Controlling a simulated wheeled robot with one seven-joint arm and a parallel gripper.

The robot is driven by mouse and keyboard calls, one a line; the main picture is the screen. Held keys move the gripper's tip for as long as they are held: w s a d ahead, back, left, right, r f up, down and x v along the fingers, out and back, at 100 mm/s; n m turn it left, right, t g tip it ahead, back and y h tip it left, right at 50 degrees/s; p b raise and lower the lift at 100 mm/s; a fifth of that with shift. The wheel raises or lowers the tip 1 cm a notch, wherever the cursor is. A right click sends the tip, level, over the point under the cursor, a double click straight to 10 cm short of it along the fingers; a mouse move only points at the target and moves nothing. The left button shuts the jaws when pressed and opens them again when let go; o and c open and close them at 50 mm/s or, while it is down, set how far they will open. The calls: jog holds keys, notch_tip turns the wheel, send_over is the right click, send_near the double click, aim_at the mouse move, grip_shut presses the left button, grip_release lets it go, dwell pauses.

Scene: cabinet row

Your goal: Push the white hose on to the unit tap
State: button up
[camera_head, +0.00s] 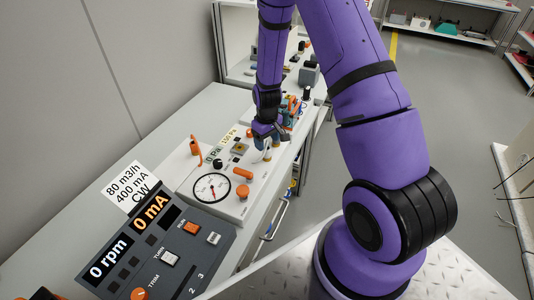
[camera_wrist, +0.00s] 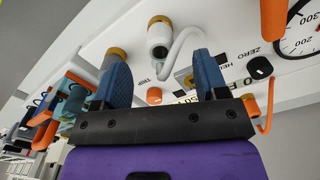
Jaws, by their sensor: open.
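In the wrist view my gripper (camera_wrist: 160,57) is open, with its two blue fingers apart and nothing held between them. A white cylindrical fitting with a brass-coloured collar (camera_wrist: 159,38) shows beyond the fingertips, between them in the picture. Another brass-coloured round part (camera_wrist: 115,53) is partly hidden by the left finger. In the head view my gripper (camera_head: 270,136) is over the white unit, small and partly hidden.
The unit has a round dial (camera_head: 212,188) and orange handles (camera_head: 196,148) close to the gripper. A dark control panel (camera_head: 165,245) is in front. Blue and orange parts (camera_wrist: 65,105) crowd the left side in the wrist view. Floor at the right (camera_head: 465,120) is clear.

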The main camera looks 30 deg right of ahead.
aim_at(267, 148)
jog(key=shift+f, duration=0.1)
jog(key=shift+w+f, duration=0.1)
jog(key=shift+f, duration=2.45)
jog(key=c, duration=0.8)
